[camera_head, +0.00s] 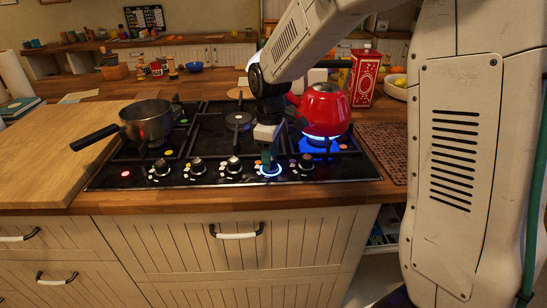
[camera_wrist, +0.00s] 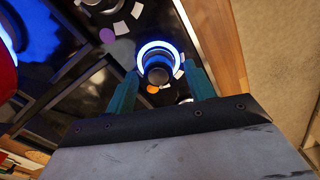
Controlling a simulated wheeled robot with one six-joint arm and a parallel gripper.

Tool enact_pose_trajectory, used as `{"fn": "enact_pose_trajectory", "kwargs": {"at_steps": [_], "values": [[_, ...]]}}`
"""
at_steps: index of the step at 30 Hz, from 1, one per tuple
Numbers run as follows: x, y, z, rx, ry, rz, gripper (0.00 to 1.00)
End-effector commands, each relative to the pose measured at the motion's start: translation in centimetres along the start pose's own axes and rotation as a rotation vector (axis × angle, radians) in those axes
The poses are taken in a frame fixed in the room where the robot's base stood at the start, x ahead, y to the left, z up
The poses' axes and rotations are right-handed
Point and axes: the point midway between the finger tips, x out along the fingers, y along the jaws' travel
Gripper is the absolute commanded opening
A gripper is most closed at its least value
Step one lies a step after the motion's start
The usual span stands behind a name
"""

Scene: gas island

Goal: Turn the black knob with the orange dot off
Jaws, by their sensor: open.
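The black knob (camera_wrist: 157,69) has a glowing blue ring around it, with an orange dot (camera_wrist: 152,89) beside it in the wrist view. In the head view the blue ring (camera_head: 270,171) glows on the front row of the hob, and the knob inside it is mostly hidden by my gripper. My gripper (camera_wrist: 160,75) is open, with one teal finger on each side of the knob. I cannot tell whether the fingers touch it. In the head view my gripper (camera_head: 267,158) points down over this knob.
A red kettle (camera_head: 325,108) stands over a blue flame (camera_head: 320,144) at the right of the black hob (camera_head: 215,180). Other knobs (camera_head: 234,167) line the front on both sides. A steel pot (camera_head: 146,120) stands at the left, its handle over the wooden board (camera_head: 60,150).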

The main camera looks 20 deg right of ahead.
Motion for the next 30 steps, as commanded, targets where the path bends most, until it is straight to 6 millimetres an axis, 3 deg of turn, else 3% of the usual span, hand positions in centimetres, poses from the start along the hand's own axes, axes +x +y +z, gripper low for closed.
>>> {"fn": "enact_pose_trajectory", "kwargs": {"at_steps": [4, 12, 17, 18, 21, 30], "values": [[1.12, 0.02, 0.11, 0.002, -0.001, -0.001, 0.54], [1.29, 0.11, 0.20, 0.004, 0.000, 0.000, 0.54], [1.28, 0.12, 0.23, 0.005, 0.000, 0.000, 0.12], [1.28, 0.10, 0.23, 0.005, 0.000, -0.001, 0.09], [1.28, 0.68, 1.02, 0.009, -0.001, -0.001, 0.10], [1.22, 0.05, 0.04, 0.004, 0.002, 0.001, 0.09]]}}
